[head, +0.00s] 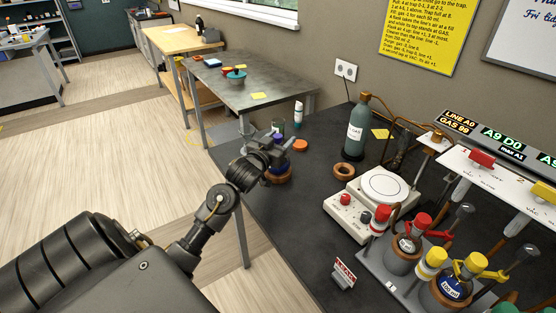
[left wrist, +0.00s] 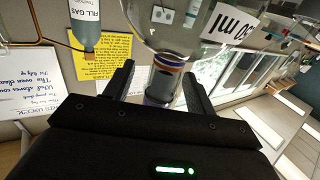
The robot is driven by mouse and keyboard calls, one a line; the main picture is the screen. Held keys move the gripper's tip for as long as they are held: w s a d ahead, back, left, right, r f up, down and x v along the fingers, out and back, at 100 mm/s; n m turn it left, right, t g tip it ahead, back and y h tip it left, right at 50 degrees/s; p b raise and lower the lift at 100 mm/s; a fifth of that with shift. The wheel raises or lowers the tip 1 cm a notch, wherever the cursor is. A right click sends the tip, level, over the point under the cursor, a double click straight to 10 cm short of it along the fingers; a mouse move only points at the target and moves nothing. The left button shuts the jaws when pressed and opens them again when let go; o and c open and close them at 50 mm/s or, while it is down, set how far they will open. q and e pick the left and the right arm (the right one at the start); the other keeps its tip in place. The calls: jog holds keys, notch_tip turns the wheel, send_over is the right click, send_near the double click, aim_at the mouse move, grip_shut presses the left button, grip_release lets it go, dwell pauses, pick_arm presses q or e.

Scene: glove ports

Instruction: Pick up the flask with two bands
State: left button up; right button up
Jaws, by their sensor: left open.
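A clear glass flask (left wrist: 165,28) with a white label ending in "0 ml" fills the top of the left wrist view. Its neck (left wrist: 164,80) shows an orange-brown band and a dark blue one, with a purple stopper end partly hidden below. In the head view the flask sits on a cork ring (head: 279,178) on the dark bench, mostly hidden by my gripper. My left gripper (head: 287,146) is open, its fingers on either side of the neck with gaps visible in the left wrist view (left wrist: 158,88). My right gripper is not in view.
A grey gas bottle (head: 356,128), an empty cork ring (head: 344,170) and a white hotplate (head: 380,190) stand to the right. A rack (head: 372,268) holds flasks with red and yellow fittings.

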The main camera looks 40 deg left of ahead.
pick_arm(q)
jog(key=shift+w+a, duration=0.1)
jog(key=shift+w, duration=0.3)
jog(key=shift+c, duration=0.3)
grip_shut()
jog(key=shift+r, duration=0.2)
jog(key=shift+r, duration=0.6)
jog(key=s+a+r+p, duration=0.1)
jog(key=s+a+r, duration=0.2)
jog(key=s+r, duration=0.8)
jog(key=s, duration=0.2)
jog(key=shift+s+a+r+p, duration=0.2)
jog(key=shift+s+a+p, duration=0.1)
jog(key=shift+a+p, duration=0.1)
